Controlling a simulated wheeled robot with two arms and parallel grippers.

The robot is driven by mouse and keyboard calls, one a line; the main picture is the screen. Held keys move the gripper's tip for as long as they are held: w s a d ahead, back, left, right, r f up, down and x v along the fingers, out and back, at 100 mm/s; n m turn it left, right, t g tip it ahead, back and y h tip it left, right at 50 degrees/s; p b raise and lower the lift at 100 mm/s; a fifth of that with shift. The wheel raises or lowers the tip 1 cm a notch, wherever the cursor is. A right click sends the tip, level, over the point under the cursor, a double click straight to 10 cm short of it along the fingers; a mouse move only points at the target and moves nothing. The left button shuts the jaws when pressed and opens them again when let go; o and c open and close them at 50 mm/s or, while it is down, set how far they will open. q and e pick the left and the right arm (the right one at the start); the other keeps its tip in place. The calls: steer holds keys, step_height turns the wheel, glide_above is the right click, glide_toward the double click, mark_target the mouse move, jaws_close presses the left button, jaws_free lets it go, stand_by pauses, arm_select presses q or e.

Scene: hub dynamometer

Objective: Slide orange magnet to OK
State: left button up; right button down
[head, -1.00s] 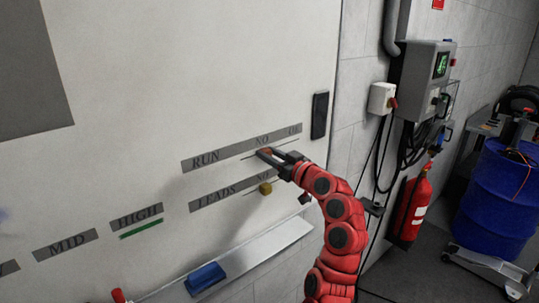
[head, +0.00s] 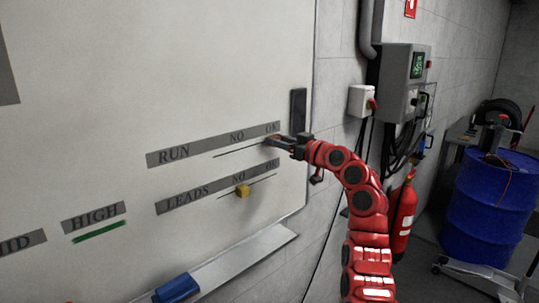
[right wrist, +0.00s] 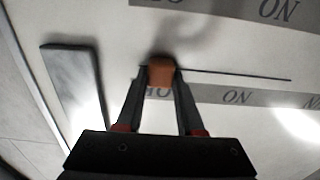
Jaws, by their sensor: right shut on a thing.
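The orange magnet (right wrist: 160,72) sits on the whiteboard between my right gripper's fingertips, at one end of the thin black line. In the head view the right gripper (head: 272,141) is shut on it just below the OK end of the RUN strip (head: 174,152), and the fingers mostly hide the magnet. In the right wrist view the gripper (right wrist: 160,82) has a finger on each side of the magnet. The left gripper is not in view.
A yellow magnet (head: 242,190) sits under NO on the LEADS row. A dark bar (head: 298,110) is on the board's right edge, close to my gripper. A blue eraser (head: 176,288) lies on the tray (head: 236,262) below.

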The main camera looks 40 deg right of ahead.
steer(key=shift+d, duration=0.55)
steer(key=shift+a+r, duration=0.15)
steer(key=shift+a, duration=0.1)
steer(key=c, duration=0.9)
jaws_free()
steer(key=o, duration=0.4)
steer(key=shift+d, duration=0.25)
steer(key=shift+a, duration=0.1)
steer(key=shift+a, duration=0.1)
